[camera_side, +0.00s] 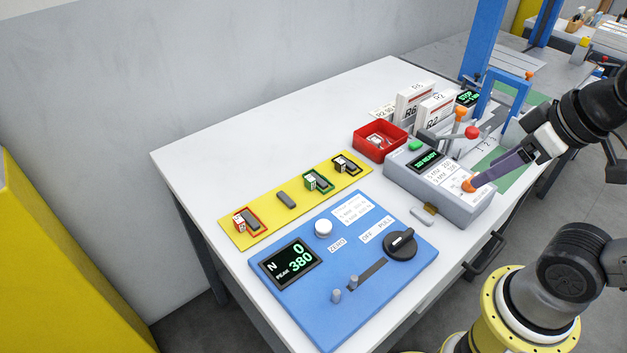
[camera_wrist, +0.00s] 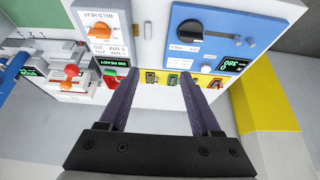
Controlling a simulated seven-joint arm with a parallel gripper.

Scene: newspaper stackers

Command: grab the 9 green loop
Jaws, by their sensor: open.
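The green loop (camera_side: 319,181) lies on a yellow board (camera_side: 237,238) on the white table, with a small labelled block at its end; I cannot read the number. In the wrist view the green loop (camera_wrist: 172,79) shows small, between the fingertips in the picture but well beyond them. My gripper (camera_side: 478,181) has two purple fingers and is open and empty. It is above the grey weld box at the right, away from the yellow board. In the wrist view my gripper's fingers (camera_wrist: 161,73) are spread apart.
A red loop (camera_side: 250,221) and a black loop (camera_side: 347,164) share the yellow board with a loose dark piece (camera_side: 286,200). A blue tester panel (camera_side: 330,300) is in front, a red tray (camera_side: 366,150) behind. The grey weld box (camera_side: 465,210) has an orange knob and levers.

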